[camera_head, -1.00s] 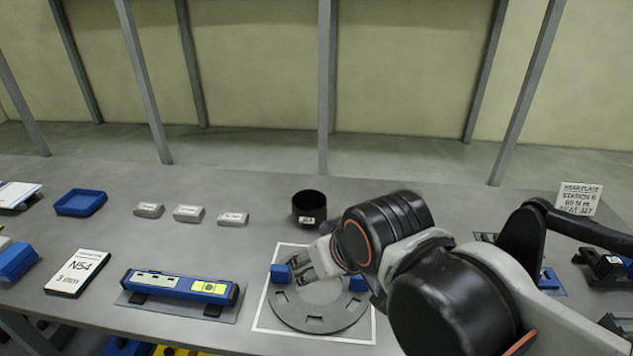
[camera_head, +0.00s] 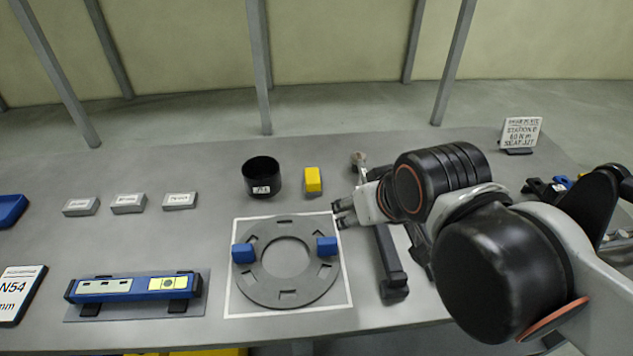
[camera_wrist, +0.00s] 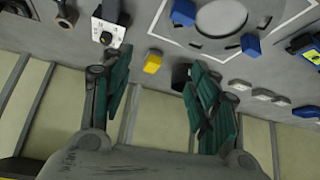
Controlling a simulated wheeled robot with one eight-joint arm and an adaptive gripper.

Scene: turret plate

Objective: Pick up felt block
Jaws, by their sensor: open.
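My gripper (camera_head: 342,213) is open and empty, above the bench beside the right edge of the ring plate. In the wrist view my gripper (camera_wrist: 160,62) has its two green-padded fingers spread apart. A small yellow block (camera_head: 313,180) stands on the bench behind the plate, right of the black cup. In the wrist view the yellow block (camera_wrist: 153,63) shows in the gap between the fingers, farther off and not touched. No label tells which block is felt. Two blue blocks (camera_head: 243,253) (camera_head: 326,246) sit on the ring plate.
The grey ring plate (camera_head: 256,285) lies in a white square outline. A black cup (camera_head: 262,178) stands left of the yellow block. Several grey labelled blocks stand further left. A blue level (camera_head: 130,287) lies front left. A dark long-handled tool (camera_head: 388,262) lies right of the plate.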

